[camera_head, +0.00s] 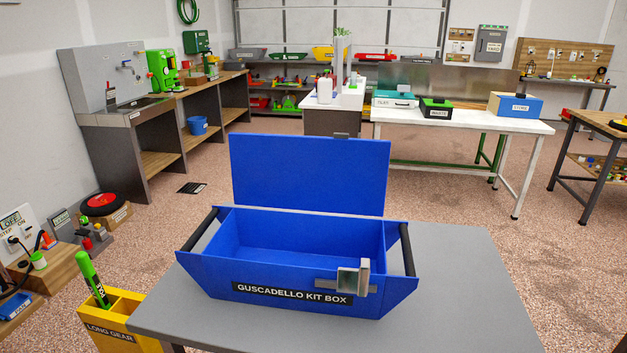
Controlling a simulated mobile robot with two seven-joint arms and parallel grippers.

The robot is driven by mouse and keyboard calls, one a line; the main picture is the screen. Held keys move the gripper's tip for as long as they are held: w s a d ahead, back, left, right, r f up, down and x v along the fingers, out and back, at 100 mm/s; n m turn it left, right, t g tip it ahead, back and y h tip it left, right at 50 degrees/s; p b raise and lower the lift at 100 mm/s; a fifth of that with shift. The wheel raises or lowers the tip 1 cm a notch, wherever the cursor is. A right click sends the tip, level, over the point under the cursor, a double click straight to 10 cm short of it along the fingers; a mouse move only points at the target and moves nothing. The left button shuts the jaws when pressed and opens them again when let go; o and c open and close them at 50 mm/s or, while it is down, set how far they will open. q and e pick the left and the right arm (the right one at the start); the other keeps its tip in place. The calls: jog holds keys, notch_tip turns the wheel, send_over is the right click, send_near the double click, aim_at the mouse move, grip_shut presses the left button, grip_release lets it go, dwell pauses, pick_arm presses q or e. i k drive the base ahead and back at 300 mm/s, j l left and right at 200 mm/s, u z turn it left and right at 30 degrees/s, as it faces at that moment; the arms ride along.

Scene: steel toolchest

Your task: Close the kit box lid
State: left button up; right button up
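The blue kit box (225,281), labelled "GUSCADELLO KIT BOX", stands on a grey table. Its blue lid (310,173) is open and stands about upright at the back edge. A metal catch-like piece (352,279) is on the box's front wall, right of the middle. The visible inside of the box looks empty, but the floor near the front wall is hidden. Black bar handles are at the left (198,230) and right (407,249) ends. Neither of my grippers is in view.
The grey table top (470,290) is clear around the box. A yellow holder (120,327) with a green marker (92,280) stands at the table's left. A white table (465,122) with smaller boxes is behind, and a workbench (140,115) is at the back left.

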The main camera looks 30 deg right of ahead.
aim_at(340, 174)
jog(key=k+l+u, duration=0.3)
jog(key=k+l, duration=0.2)
jog(key=l, duration=0.3)
jog(key=k+l+u, duration=0.25)
jog(key=k+l, duration=0.3)
jog(key=k+l+u, duration=0.1)
jog(key=l, duration=0.2)
jog(key=k+l+u, duration=0.1)
jog(key=l, duration=0.25)
jog(key=k+l+u, duration=0.1)
jog(key=l, duration=0.2)
jog(key=k+l+u, duration=0.1)
jog(key=l, duration=0.35)
jog(key=k+l+u, duration=0.15)
jog(key=l, duration=0.3)
jog(key=l+u, duration=0.25)
jog(key=l, duration=0.65)
jog(key=i+l+u, duration=0.1)
jog(key=l+u, duration=0.25)
jog(key=l, duration=1)
jog(key=k+l+u, duration=0.1)
jog(key=l+u, duration=0.2)
jog(key=l, duration=1)
